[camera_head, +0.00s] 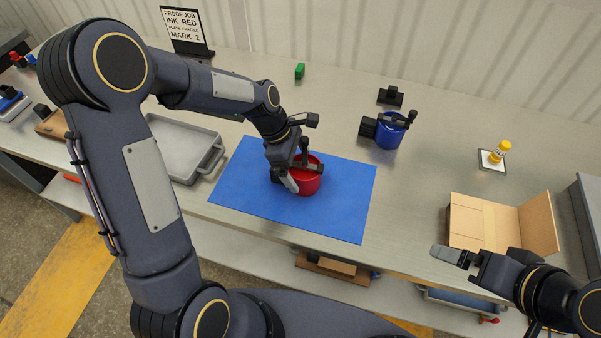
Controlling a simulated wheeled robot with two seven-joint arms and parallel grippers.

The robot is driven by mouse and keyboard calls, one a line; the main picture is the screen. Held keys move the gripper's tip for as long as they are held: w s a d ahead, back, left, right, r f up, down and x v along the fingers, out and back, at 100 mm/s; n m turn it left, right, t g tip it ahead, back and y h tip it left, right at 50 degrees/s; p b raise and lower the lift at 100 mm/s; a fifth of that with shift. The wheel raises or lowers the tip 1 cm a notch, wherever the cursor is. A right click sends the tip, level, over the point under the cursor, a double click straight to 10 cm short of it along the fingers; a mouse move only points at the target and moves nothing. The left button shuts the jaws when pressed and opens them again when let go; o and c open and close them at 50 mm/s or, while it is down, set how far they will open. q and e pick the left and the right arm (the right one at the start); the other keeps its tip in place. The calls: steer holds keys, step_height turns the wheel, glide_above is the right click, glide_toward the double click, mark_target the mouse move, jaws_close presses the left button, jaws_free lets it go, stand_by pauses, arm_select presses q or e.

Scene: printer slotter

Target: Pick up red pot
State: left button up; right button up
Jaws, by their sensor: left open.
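The red pot (309,178) stands on the blue mat (345,205) on the workbench. My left gripper (296,176) is at the pot's left side, with its fingers open beside and over the pot. The gripper and wrist hide part of the pot's left side and rim, and I cannot tell whether a finger touches it. My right gripper (452,256) is at the lower right, near the bench's front edge and away from the pot. Its jaw gap cannot be made out.
A blue pot (390,131) with a dark handle stands behind and right of the mat. A grey tray (178,141) lies left of the mat. An open cardboard box (480,222) stands at the right. A sign (187,28) and a green block (299,71) are at the back. The bench between mat and box is clear.

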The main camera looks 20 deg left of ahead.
arm_select(q)
steer(key=c, duration=1.5)
